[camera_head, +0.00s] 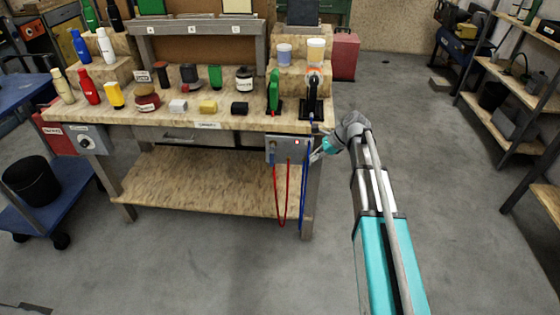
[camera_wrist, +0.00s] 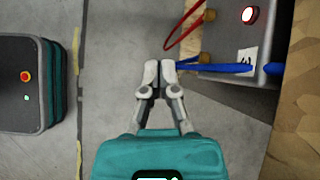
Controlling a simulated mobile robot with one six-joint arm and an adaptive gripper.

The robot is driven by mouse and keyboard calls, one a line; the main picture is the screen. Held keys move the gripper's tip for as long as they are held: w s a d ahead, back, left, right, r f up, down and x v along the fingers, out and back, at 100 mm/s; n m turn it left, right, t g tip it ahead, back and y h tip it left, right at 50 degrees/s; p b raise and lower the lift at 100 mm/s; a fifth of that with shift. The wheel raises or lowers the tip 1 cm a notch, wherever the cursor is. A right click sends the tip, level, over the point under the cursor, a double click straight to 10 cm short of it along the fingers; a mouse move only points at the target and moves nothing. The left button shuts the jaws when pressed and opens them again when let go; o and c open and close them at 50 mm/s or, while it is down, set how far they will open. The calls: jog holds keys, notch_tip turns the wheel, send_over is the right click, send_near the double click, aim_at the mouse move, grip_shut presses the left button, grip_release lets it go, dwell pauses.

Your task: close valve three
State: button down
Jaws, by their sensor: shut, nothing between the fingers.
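A grey box (camera_head: 287,150) is fixed to the front right of the workbench, with a red cable (camera_head: 278,195) and a blue cable (camera_head: 304,190) hanging from it. I cannot tell which part, if any, is valve three. In the wrist view the box (camera_wrist: 262,88) carries a white label (camera_wrist: 246,58) with an unclear dark mark. My gripper (camera_head: 318,153) is just right of the box. It also shows in the wrist view (camera_wrist: 160,70), shut and empty, its tips near the blue cable; contact is unclear.
The workbench (camera_head: 205,124) holds bottles, blocks and jars. A panel with a dial (camera_head: 86,142) is at its left. A red lit button (camera_wrist: 249,14) is on the grey box. Shelves (camera_head: 515,85) stand at right; the floor (camera_head: 440,170) between is clear.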

aim_at(272, 154)
jog(key=shift+w+a+r+m+y, duration=0.2)
jog(key=shift+w+m, duration=0.15)
jog(key=shift+w, duration=0.2)
jog(key=shift+w+a+r+m+y, duration=0.1)
jog(key=shift+w+r+m+y, duration=0.1)
jog(key=shift+w+m, duration=0.25)
jog(key=shift+w+a+r+m+y, duration=0.2)
jog(key=shift+w+m, duration=0.1)
jog(key=shift+w, duration=0.3)
jog(key=shift+f, duration=0.1)
jog(key=shift+b+x, duration=1.1)
jog(key=shift+x, duration=0.3)
jog(key=b+x, duration=0.5)
jog(key=x, duration=0.2)
jog(key=shift+f, duration=0.2)
jog(key=shift+a+r, duration=0.2)
jog(key=shift+a, duration=1.85)
jog(key=shift+a, duration=0.1)
